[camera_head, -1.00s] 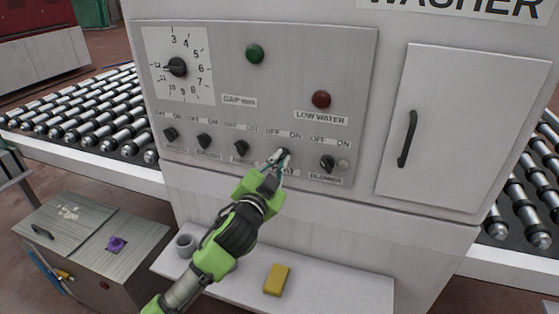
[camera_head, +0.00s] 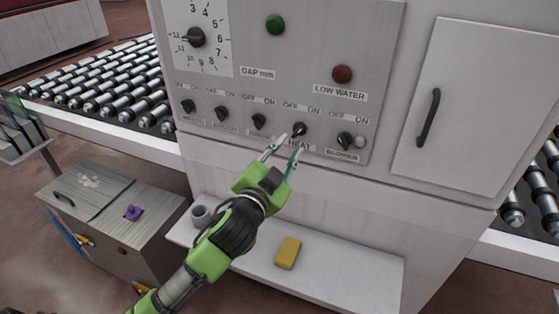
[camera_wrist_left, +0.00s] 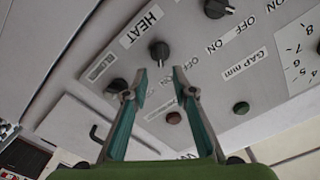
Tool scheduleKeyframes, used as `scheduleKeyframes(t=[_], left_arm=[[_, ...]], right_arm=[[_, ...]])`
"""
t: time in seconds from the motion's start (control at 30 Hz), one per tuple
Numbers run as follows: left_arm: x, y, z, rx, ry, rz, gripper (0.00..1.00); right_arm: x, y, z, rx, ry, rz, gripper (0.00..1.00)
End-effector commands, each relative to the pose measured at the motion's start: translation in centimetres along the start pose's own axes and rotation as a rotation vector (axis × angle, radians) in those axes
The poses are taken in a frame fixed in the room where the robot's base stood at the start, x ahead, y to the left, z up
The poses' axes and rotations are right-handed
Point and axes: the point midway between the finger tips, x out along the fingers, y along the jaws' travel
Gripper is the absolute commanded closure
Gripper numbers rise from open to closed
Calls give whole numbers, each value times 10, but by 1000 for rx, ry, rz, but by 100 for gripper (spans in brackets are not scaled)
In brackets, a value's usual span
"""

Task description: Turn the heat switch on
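The heat switch (camera_head: 299,129) is a small black rotary knob on the grey control panel (camera_head: 305,60), above the HEAT label and below OFF and ON marks. Which mark its pointer faces is too small to tell. My left gripper (camera_head: 282,149) is open and empty, just below and in front of this knob. In the left wrist view the heat switch (camera_wrist_left: 160,51) lies beyond the gap between the two open fingers (camera_wrist_left: 160,82), apart from them. The HEAT label (camera_wrist_left: 141,26) is readable and tilted there. My right gripper is not in view.
Similar knobs stand on both sides, including the blower knob (camera_head: 345,140) at right. A shelf below the panel (camera_head: 340,270) holds a yellow block (camera_head: 288,253) and a grey cup (camera_head: 201,216). A cabinet (camera_head: 105,215) stands at left.

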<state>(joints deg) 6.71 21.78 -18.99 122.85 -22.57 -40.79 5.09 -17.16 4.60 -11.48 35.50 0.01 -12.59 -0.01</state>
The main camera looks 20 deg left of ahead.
Motion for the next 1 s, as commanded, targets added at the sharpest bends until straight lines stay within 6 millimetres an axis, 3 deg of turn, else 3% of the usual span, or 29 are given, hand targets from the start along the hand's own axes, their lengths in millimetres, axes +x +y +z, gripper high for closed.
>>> scheduleKeyframes(t=[0.1, 0.3, 0.87, 1.0], left_arm=[[-25, 0, 2, 0, -3, 1, 75], [-48, 0, 1, 0, -2, 0, 75], [-54, 0, 1, 0, -2, -1, 75], [-61, 8, 19, -31, -65, 17, 75]], right_arm=[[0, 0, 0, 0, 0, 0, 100], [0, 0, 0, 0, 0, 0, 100], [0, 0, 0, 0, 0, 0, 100], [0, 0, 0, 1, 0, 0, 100]])
